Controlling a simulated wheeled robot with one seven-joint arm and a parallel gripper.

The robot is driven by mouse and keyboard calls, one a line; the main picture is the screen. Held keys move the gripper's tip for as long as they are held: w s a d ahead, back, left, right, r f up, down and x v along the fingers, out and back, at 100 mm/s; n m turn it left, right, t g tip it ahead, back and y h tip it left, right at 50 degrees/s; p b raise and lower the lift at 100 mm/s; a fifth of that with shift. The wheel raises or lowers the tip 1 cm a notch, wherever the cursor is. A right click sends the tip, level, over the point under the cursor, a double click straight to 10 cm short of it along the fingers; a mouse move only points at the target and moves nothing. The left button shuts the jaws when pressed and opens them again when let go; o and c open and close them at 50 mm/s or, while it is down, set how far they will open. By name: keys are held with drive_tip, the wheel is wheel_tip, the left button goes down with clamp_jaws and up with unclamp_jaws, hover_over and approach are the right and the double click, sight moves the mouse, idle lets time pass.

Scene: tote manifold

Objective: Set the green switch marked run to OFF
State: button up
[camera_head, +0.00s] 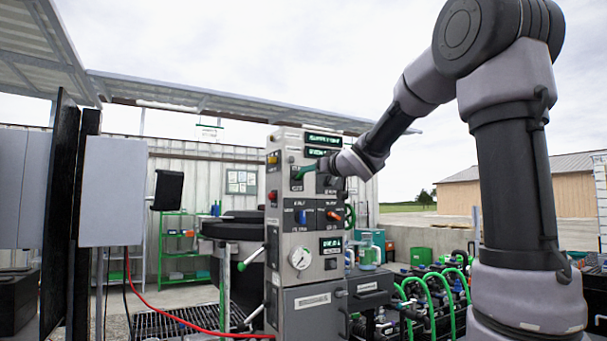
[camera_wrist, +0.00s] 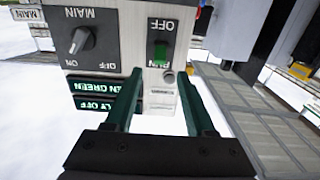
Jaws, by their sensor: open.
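The green switch (camera_wrist: 160,52) is on a black plate (camera_wrist: 163,25) in the wrist view, which shows the panel upside down. Its plate carries OFF at the picture's top and a partly covered RUN at the bottom. The green part lies toward the RUN end. My gripper (camera_wrist: 160,76) is open and empty, its two green fingers on either side of and just below the switch in that picture. I cannot tell whether they touch the panel. In the head view my gripper (camera_head: 308,170) is at the upper panel, and the switch itself is hard to make out.
A grey MAIN knob (camera_wrist: 82,40) sits beside the switch, with lit green displays (camera_wrist: 105,95) below it in the wrist view. The head view shows the grey control cabinet (camera_head: 300,250) with blue (camera_head: 301,217) and orange (camera_head: 333,215) knobs and a round gauge (camera_head: 300,258). Green hoses (camera_head: 430,285) stand right.

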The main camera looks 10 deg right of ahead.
sight(301, 176)
drive_tip(key=x, duration=0.7)
drive_tip(key=shift+w, duration=0.15)
drive_tip(key=shift+f, duration=0.1)
clamp_jaws()
